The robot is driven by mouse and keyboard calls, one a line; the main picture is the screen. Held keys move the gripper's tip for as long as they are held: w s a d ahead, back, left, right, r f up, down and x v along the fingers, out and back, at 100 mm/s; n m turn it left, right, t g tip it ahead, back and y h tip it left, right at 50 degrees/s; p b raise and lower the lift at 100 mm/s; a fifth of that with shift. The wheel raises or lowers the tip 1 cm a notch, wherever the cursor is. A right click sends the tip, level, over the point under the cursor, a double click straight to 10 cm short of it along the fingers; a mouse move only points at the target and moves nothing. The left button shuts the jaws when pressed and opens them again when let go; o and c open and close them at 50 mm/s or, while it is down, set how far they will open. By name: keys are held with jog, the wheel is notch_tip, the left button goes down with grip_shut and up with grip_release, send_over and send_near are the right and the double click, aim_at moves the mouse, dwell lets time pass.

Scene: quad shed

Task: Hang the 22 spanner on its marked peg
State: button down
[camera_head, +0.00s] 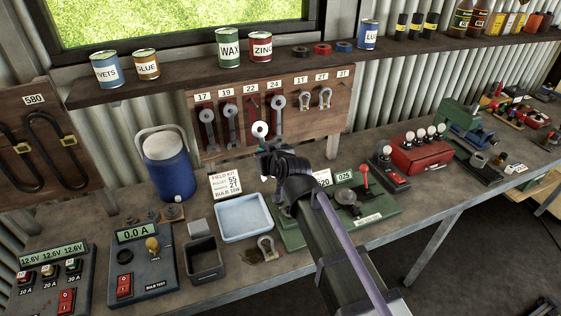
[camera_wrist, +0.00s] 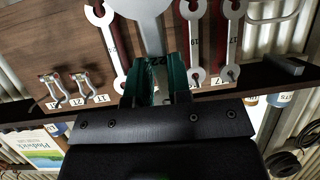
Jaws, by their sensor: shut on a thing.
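My gripper (camera_head: 265,150) is raised in front of the tool board (camera_head: 320,117). In the wrist view its green fingers (camera_wrist: 167,82) are shut on a grey spanner (camera_wrist: 152,38), whose wide end points toward the board. In the head view a pale round end of this spanner (camera_head: 260,130) shows above the fingers. The marked place under the 22 label (camera_head: 250,106) shows a red outline with no spanner on it. Spanners hang under 17 (camera_head: 207,120), 19 (camera_head: 231,120) and 24 (camera_head: 277,115). Whether the held spanner touches the board is unclear.
Shackles (camera_head: 304,99) hang at the board's right. A shelf (camera_head: 190,75) with tins runs above.

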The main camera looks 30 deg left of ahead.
jog(key=w+a+r+t+y+b, duration=0.1)
jog(key=w+a+t+b, duration=0.1)
jog(key=w+a, duration=0.5)
jog(key=shift+w+a+m, duration=0.2)
jog(key=shift+a+m, duration=0.2)
jog(key=shift+a, duration=0.05)
dwell(0.9)
jog(key=shift+r, duration=0.1)
dwell(0.4)
jog(key=c, duration=1)
grip_release()
jog(key=p+v, duration=0.2)
jog(key=v, duration=0.9)
jog(key=shift+w, duration=0.1)
